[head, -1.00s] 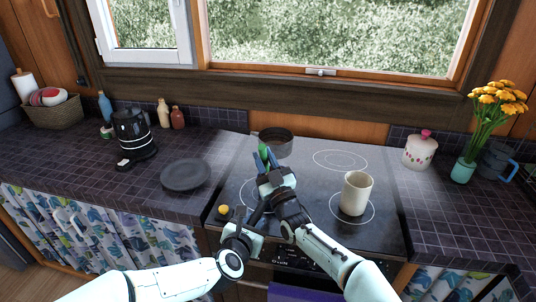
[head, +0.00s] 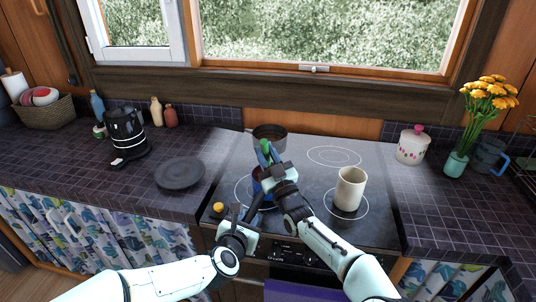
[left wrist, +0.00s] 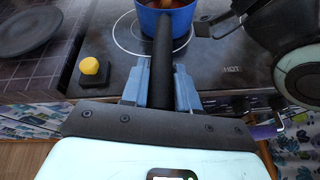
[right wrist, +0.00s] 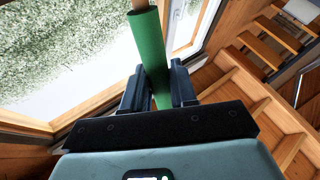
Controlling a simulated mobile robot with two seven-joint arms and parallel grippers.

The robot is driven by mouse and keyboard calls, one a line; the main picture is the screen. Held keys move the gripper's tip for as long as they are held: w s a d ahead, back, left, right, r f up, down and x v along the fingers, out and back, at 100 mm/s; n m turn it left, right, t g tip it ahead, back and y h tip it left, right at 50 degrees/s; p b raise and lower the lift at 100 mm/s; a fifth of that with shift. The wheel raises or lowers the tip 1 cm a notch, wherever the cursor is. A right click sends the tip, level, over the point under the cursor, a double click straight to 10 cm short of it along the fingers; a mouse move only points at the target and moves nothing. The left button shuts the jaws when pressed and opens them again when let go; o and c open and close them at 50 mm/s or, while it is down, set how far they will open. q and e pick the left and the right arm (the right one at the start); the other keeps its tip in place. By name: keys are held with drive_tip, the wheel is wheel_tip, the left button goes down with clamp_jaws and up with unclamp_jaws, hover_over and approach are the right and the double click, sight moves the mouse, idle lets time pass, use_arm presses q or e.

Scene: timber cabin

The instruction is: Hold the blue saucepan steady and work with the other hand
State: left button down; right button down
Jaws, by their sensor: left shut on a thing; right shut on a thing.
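The blue saucepan (head: 257,186) sits on the front left burner ring, mostly hidden behind my right gripper in the head view. In the left wrist view its blue side (left wrist: 170,20) and some orange contents show. My left gripper (left wrist: 161,92) is shut around its black handle (left wrist: 163,55); it also shows in the head view (head: 250,217). My right gripper (head: 270,158) is over the saucepan, shut on a green-handled tool (right wrist: 149,50) with wood showing at one end. The tool's lower end is hidden.
A cream mug (head: 349,188) stands on the ring to the right. A dark pot (head: 269,138) stands behind. A black block with a yellow button (left wrist: 90,68) is left of the handle. A dark plate (head: 180,172) lies on the left counter. The back right ring is clear.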

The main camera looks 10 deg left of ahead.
sight(264, 142)
drive_tip(key=shift+r, duration=0.1)
drive_tip(key=shift+s+r, duration=0.5)
drive_tip(key=shift+r, duration=0.6)
drive_tip(key=shift+s+r, duration=0.45)
drive_tip(key=shift+r, duration=0.65)
drive_tip(key=shift+s+r, duration=0.5)
drive_tip(key=shift+r, duration=0.6)
drive_tip(key=shift+r, duration=2.55)
use_arm(q)
drive_tip(key=c, duration=0.8)
unclamp_jaws()
